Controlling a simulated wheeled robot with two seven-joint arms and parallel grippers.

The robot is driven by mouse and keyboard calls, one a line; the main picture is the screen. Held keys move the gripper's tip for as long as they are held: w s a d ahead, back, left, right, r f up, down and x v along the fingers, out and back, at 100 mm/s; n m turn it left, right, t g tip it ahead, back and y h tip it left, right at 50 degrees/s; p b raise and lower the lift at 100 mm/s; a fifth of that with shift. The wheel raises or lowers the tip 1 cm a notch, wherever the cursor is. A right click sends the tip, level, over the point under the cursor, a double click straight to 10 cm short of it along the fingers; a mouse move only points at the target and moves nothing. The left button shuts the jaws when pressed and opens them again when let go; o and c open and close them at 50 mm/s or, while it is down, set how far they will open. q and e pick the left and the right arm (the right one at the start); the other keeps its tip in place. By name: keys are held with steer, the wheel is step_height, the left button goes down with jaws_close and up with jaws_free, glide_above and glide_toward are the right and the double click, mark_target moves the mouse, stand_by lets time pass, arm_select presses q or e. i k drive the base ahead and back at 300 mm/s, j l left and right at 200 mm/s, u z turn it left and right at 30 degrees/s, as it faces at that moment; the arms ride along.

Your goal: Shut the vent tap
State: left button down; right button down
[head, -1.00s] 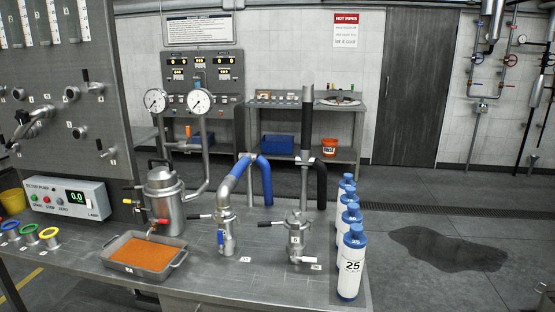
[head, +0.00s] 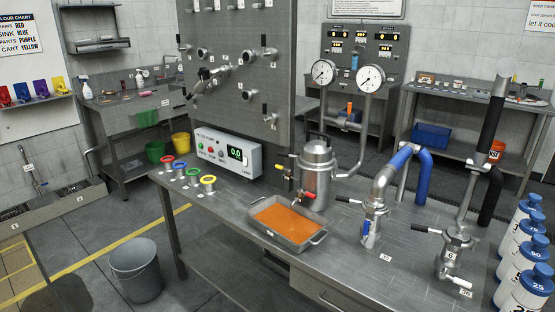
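No tap has a readable "vent" label, so I cannot tell which one is the vent tap. A steel jacketed vessel (head: 316,172) stands on the bench with a yellow-handled tap (head: 281,168) on its left and a red-handled tap (head: 305,194) low at its front. A pipe fitting with a blue lever (head: 366,228) and a black-handled lever (head: 349,200) stands to its right. Further right, another fitting (head: 452,250) has a black handle and a white-tipped lever. Several black-handled valves, one at the panel's right (head: 268,45), sit on the grey panel (head: 230,100). Neither gripper is in view.
An orange-filled tray (head: 288,224) sits near the bench (head: 215,219) front. A pump box (head: 229,153) and coloured rings (head: 181,164) are at left. Several blue-capped bottles (head: 520,258) line the right edge. A grey bucket (head: 136,268) stands on otherwise clear floor at left.

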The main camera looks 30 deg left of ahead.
mark_target(281, 168)
steer(key=i+j+u, duration=0.3)
steer(key=i+j, duration=0.2)
steer(key=i+j+u, duration=0.3)
steer(key=i, duration=0.4)
